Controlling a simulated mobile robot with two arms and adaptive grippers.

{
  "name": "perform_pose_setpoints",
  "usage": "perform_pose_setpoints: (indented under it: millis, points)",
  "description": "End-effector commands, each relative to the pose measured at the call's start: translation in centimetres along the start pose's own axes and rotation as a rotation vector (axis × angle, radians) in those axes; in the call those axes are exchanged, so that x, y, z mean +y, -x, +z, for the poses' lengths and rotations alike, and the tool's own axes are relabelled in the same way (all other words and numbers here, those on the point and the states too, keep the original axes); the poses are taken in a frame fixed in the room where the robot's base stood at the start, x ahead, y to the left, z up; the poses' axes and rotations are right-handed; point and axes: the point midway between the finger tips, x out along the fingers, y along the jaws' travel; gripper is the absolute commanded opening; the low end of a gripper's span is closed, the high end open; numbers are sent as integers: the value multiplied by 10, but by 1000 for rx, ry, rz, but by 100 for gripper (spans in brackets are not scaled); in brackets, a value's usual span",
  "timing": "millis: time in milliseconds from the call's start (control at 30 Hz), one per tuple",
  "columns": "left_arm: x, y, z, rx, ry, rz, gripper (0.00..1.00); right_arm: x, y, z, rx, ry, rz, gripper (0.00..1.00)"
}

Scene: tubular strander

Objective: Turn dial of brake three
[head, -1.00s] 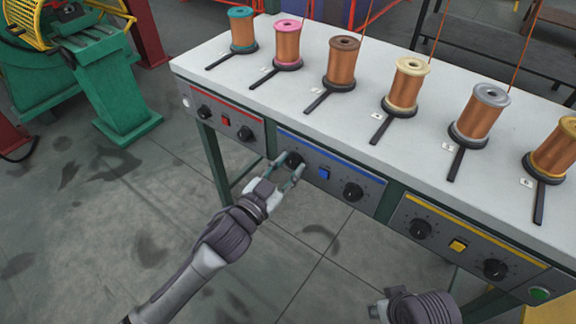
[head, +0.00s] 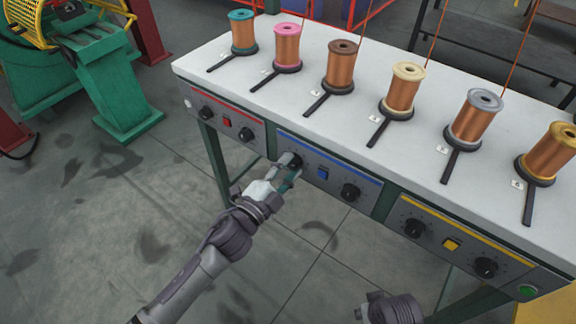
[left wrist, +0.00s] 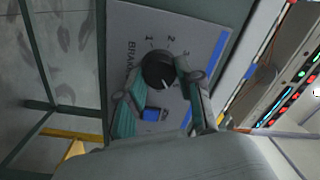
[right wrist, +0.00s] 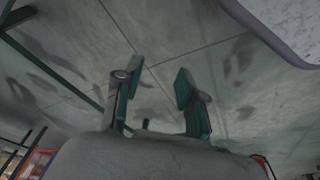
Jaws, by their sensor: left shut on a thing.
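The blue-striped brake panel (head: 322,195) on the bench front has a black dial at its left end, a blue button (head: 322,173) and a second dial (head: 350,192). My left gripper (head: 289,170) is at the left dial, which it mostly hides in the head view. The left wrist view shows this black dial (left wrist: 157,68) between the fingertips of the left gripper (left wrist: 160,85), with a white pointer mark and printed numbers around it. The gripper is shut on the dial. My right gripper (right wrist: 155,88) is open and empty, over floor in its own view.
The white bench top (head: 260,110) carries several copper wire spools with black levers. A red-striped panel (head: 226,122) lies left and a yellow-striped panel (head: 450,243) right. A green machine (head: 120,90) stands at far left. Floor before the bench is clear.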

Motion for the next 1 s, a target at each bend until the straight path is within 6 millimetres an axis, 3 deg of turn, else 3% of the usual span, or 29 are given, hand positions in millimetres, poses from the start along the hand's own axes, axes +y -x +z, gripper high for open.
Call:
perform_pose_setpoints:
  millis: [500, 1000]
  points:
    - [2, 0, 0, 20, -400, -1, 1, -1, -8, 4, -6, 1, -1, 40]
    - [3, 0, 0, 26, -522, -2, 1, -1, -8, 4, -6, 1, -2, 40]
